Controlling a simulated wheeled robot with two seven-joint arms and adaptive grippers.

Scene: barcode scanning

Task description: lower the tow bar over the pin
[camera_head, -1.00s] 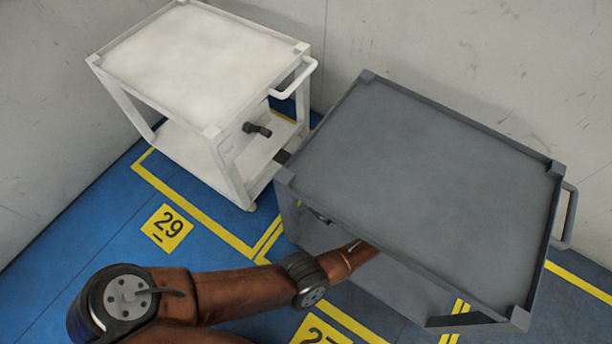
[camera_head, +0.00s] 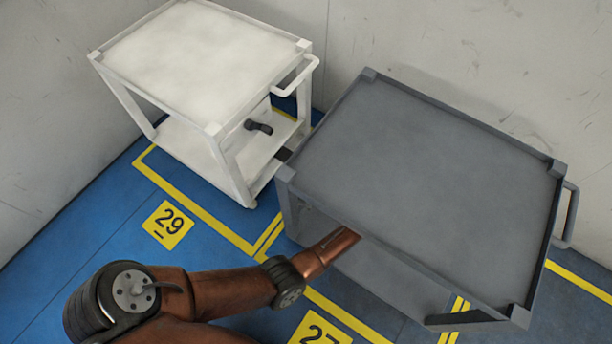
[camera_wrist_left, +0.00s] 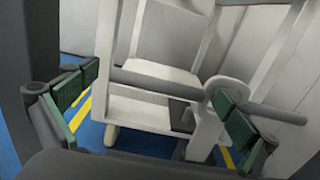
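In the left wrist view my left gripper (camera_wrist_left: 158,108) has its green-padded fingers wide apart. A grey bar (camera_wrist_left: 160,82) runs across beyond the fingers, apart from the pads as far as I can tell. A pale round collar or eye (camera_wrist_left: 228,90) sits on its right part, in front of the white cart. I cannot make out a pin there. In the head view my left gripper is hidden under the grey cart's top (camera_head: 420,190). A short dark curved part (camera_head: 258,127) shows at the white cart (camera_head: 200,60). My right gripper is out of view.
The two carts stand close together, with a dark piece (camera_head: 284,155) in the gap. Walls close in behind them. The grey cart's handle (camera_head: 568,215) sticks out right.

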